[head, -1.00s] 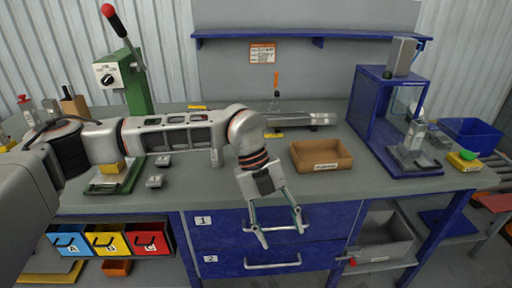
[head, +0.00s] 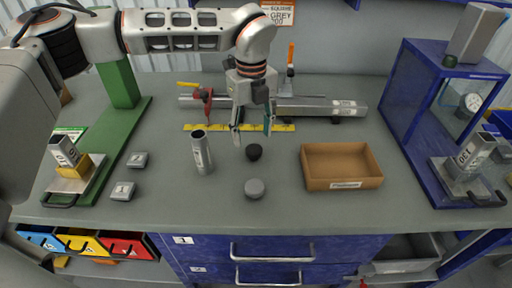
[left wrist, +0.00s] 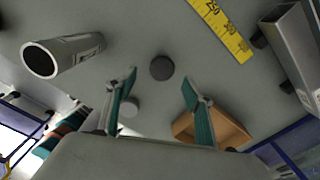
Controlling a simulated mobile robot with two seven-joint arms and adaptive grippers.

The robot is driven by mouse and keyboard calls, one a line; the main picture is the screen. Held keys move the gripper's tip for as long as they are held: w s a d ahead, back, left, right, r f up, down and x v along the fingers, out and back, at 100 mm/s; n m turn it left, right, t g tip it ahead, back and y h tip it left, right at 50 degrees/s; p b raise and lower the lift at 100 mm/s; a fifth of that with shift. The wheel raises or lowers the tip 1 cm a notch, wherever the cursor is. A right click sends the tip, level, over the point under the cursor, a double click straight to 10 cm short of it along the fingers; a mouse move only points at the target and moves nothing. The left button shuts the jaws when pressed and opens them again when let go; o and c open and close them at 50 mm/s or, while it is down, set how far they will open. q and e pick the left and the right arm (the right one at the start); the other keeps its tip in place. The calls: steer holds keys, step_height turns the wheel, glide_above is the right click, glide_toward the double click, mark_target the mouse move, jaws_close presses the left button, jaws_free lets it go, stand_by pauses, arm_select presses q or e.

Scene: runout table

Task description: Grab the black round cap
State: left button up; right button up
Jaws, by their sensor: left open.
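The black round cap (head: 254,152) lies flat on the grey table, and it also shows in the left wrist view (left wrist: 162,67). My left gripper (head: 254,140) is open and empty, pointing down just above and behind the cap in the head view. In the left wrist view the cap sits beyond and between the open fingertips (left wrist: 160,88), not touching them. A grey round cap (head: 254,188) lies nearer the table's front edge; it is partly behind a finger in the left wrist view (left wrist: 129,107). My right gripper does not show.
An upright metal tube (head: 202,152) stands left of the black cap. A cardboard tray (head: 341,185) is to the right. A yellow ruler (head: 285,127) and a long metal bar (head: 318,107) lie behind. A blue frame (head: 424,150) stands at far right.

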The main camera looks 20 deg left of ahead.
mark_target(254, 149)
arm_select(q)
steer(key=shift+w+d+f, duration=0.1)
steer(key=shift+f, duration=1.5)
steer(key=shift+w+d+f, duration=0.1)
steer(key=shift+f, duration=1.45)
steer(key=c, duration=1.1)
